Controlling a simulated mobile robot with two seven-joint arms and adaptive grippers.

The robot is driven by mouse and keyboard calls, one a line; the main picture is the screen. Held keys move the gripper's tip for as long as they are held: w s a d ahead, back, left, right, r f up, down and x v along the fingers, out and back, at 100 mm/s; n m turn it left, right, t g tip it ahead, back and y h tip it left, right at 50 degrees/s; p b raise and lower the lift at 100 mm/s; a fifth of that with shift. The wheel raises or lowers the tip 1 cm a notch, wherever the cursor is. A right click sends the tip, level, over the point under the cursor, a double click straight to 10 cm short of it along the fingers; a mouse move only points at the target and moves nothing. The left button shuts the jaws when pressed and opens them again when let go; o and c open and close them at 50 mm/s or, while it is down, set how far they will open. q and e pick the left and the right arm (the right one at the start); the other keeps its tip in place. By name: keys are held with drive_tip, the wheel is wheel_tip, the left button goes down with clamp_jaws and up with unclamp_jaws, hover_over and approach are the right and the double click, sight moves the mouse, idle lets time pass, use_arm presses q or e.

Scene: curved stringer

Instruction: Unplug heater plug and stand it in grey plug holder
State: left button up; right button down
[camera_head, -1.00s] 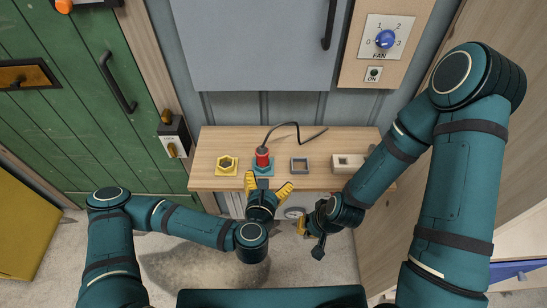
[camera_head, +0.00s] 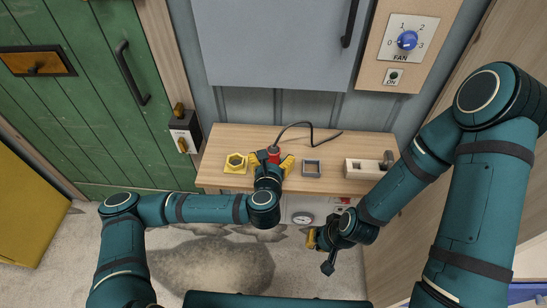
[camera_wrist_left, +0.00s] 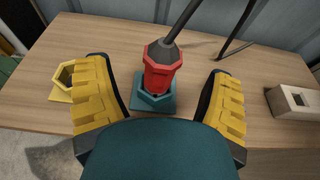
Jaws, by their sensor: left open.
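The red heater plug (camera_head: 273,154) stands upright in a teal socket on the wooden shelf, with a black cable from its top. In the left wrist view the plug (camera_wrist_left: 160,70) and its teal socket (camera_wrist_left: 152,103) are centred. My left gripper (camera_head: 272,160) is open, its yellow fingers on either side of the plug, with visible gaps to it. My right gripper (camera_head: 319,250) hangs in front of the shelf, away from the plug.
A yellow hexagonal holder (camera_head: 236,163) stands left of the plug. A pale block (camera_head: 364,168) is at the shelf's right end. The black cable (camera_head: 310,128) loops behind the plug. A grey cabinet and a fan dial (camera_head: 407,41) are behind the shelf (camera_head: 212,177).

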sight(273, 156)
use_arm(q)
drive_tip(key=b+x, duration=0.1)
drive_tip(key=x, duration=0.3)
drive_tip(key=shift+w+d+f, duration=0.1)
drive_tip(key=shift+w+f, duration=0.1)
drive_tip(key=shift+w, duration=0.05)
drive_tip(key=c, duration=1.3)
drive_tip(key=shift+c, duration=0.2)
